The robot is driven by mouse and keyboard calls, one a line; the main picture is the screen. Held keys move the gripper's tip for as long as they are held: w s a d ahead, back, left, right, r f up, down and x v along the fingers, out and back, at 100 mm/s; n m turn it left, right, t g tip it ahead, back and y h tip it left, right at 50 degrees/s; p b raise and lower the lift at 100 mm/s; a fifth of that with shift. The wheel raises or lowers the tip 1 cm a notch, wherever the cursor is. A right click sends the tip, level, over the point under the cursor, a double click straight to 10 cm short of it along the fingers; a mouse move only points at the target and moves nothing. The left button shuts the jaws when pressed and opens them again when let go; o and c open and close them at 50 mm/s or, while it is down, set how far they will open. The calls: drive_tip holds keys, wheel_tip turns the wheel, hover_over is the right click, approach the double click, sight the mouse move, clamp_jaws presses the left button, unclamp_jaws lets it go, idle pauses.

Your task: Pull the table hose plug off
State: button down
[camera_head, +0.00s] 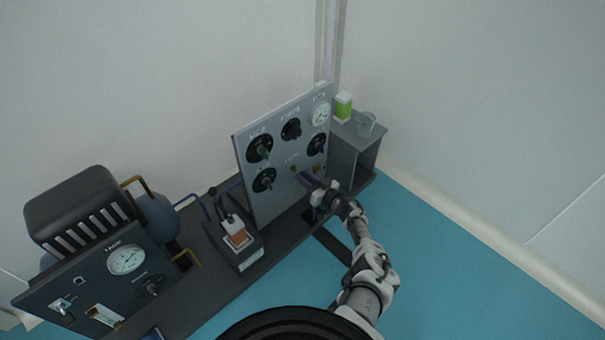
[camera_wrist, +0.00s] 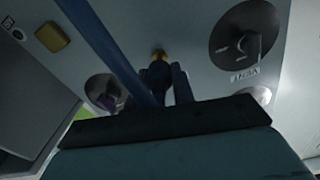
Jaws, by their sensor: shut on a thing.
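A dark hose plug (camera_wrist: 157,76) shows in the wrist view, in line with a brass fitting (camera_wrist: 158,55) on the grey panel. My gripper (camera_wrist: 164,88) is shut on the plug, with a finger beside it; the wrist casing hides part of the grip. A blue bar, which looks like the hose (camera_wrist: 108,45), crosses the wrist view from the top to the gripper. In the head view, my gripper (camera_head: 312,188) is at the lower right of the upright panel (camera_head: 280,195). The plug is too small to make out there.
Knobs (camera_head: 259,148) and a gauge (camera_head: 321,114) are on the panel. A second brass part (camera_wrist: 52,37) is at the wrist view's upper left. A glass (camera_head: 366,123) and a green-white box (camera_head: 343,106) stand right of the panel. The blue floor at right is clear.

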drive_tip(key=c, duration=1.2)
unclamp_jaws()
drive_tip(key=shift+s+d, duration=0.15)
drive_tip(key=shift+s, duration=0.05)
drive_tip(key=shift+o, duration=0.2)
drive_tip(key=p+v, duration=0.4)
drive_tip(key=v, duration=0.9)
drive_tip(key=shift+s+d+p, duration=0.25)
drive_tip(key=shift+s+p, duration=0.05)
drive_tip(key=shift+p, duration=0.1)
